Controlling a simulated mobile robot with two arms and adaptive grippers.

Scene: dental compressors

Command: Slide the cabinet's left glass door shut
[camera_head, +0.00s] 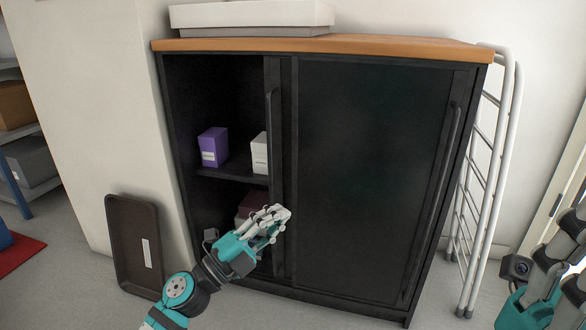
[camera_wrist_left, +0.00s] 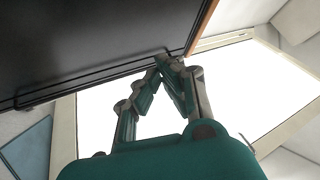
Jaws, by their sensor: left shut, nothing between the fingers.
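The cabinet (camera_head: 310,45) is black with an orange-brown wooden top. Its left half is open. The left glass door stands slid to the right, and only its dark edge strip (camera_head: 287,150) with a long vertical handle (camera_head: 271,115) shows near the middle. The right door (camera_head: 370,170) covers the right half. My left gripper (camera_head: 284,212) is shut and empty in front of the lower middle of the cabinet, by the strip; contact is unclear. In the left wrist view its fingertips (camera_wrist_left: 168,62) meet near a dark panel with a bar. My right gripper (camera_head: 575,225) is partly cut off at the right edge.
A purple box (camera_head: 214,147) and a white box (camera_head: 260,153) stand on the inner shelf, with a dark reddish box (camera_head: 250,204) below. A brown tray (camera_head: 133,245) leans left of the cabinet. A white rack (camera_head: 493,170) stands close on its right.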

